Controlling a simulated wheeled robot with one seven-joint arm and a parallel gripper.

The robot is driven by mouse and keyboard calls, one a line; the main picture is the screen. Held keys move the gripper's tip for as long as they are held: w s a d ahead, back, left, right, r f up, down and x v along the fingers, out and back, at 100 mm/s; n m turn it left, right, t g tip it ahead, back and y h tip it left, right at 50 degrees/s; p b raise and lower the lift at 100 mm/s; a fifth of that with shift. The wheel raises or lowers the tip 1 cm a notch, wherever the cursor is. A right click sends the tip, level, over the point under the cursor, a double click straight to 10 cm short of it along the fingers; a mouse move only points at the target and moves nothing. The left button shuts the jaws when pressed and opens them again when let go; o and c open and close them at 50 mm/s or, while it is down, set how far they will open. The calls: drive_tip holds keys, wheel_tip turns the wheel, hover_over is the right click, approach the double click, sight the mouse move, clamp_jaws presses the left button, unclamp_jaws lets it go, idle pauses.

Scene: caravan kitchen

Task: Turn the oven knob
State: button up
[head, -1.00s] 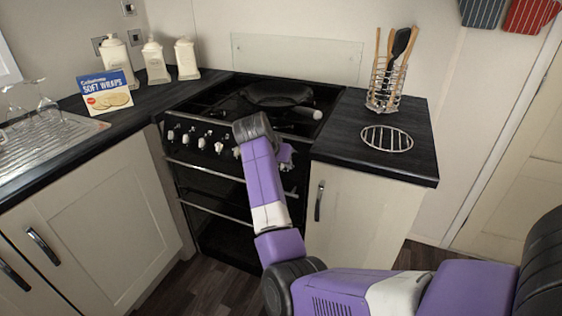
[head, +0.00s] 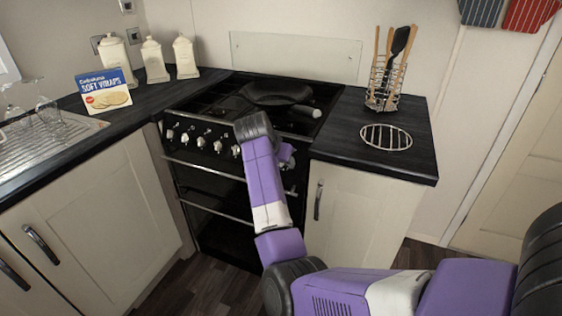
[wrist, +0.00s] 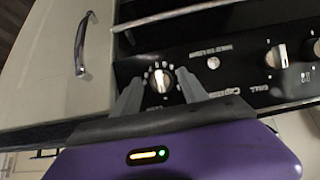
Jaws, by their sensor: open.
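The oven (head: 215,220) is black with a row of white-silver knobs along its front panel. In the wrist view, one oven knob (wrist: 161,82) with a ring of markings sits between the fingertips of my gripper (wrist: 158,80). The two grey fingers are apart, one on each side of the knob; I cannot tell whether either touches it. In the head view, my purple arm hides the gripper's fingers and that knob. Several other knobs (head: 201,142) show to the left of my arm.
A silver oven handle (head: 205,170) runs below the panel. A black frying pan (head: 277,93) sits on the hob. A worktop (head: 350,135) right of the oven holds a utensil rack (head: 384,88) and an oval wire trivet (head: 386,138). A cabinet handle (wrist: 81,42) shows in the wrist view.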

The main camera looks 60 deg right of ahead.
drive_tip(key=v, duration=0.7)
drive_tip(key=shift+a+r, duration=0.25)
idle(0.3)
